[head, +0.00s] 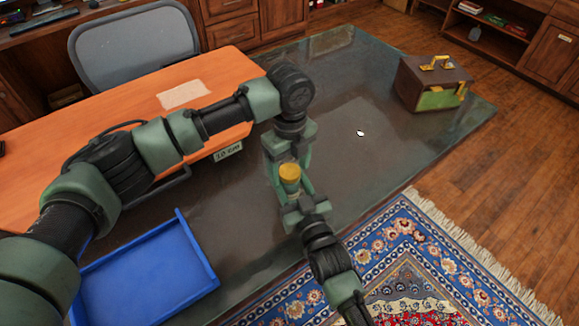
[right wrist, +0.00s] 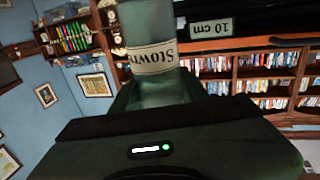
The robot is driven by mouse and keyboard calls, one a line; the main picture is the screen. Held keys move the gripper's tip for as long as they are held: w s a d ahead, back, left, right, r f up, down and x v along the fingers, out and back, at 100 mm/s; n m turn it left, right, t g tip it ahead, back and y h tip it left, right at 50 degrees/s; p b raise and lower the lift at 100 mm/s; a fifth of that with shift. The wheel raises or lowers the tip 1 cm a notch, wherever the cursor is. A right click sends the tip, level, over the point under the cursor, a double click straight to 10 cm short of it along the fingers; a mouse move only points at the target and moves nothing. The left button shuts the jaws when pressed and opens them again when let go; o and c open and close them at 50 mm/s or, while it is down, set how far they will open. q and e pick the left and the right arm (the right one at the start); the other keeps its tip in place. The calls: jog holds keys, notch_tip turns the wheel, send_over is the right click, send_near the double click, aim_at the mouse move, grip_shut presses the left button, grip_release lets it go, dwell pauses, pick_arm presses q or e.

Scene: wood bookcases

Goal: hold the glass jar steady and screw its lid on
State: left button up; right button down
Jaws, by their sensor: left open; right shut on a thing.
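The gold lid (head: 289,172) shows in the head view between my two grippers, above the jar's place. My right gripper (head: 297,192) comes from below and is shut on the glass jar. My left gripper (head: 290,156) reaches down from above and is open, close around or just above the lid. I cannot tell whether its fingers touch the lid, or whether the lid is seated on the jar; the grippers hide most of the jar in the head view.
An orange desk (head: 60,180) with a "10 cm" tag (head: 228,152) is at the left. A blue tray (head: 150,280) lies at lower left. A brown and green box (head: 425,85) stands on the dark glossy surface (head: 400,140) at right, which is mostly clear. A patterned rug (head: 400,250) is in front.

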pick_arm(q)
jog(key=shift+r, duration=2.25)
jog(key=shift+c, duration=0.4)
jog(key=n, duration=0.3)
jog(key=r+n, duration=0.1)
jog(key=n, duration=0.2)
jog(key=shift+n, duration=0.3)
jog(key=n, duration=0.5)
jog(key=shift+r, duration=0.4)
jog(key=n, duration=0.4)
jog(key=shift+r, duration=0.35)
jog(key=n, duration=0.4)
jog(key=r+n, duration=0.1)
jog(key=n, duration=0.1)
jog(key=shift+n, duration=0.4)
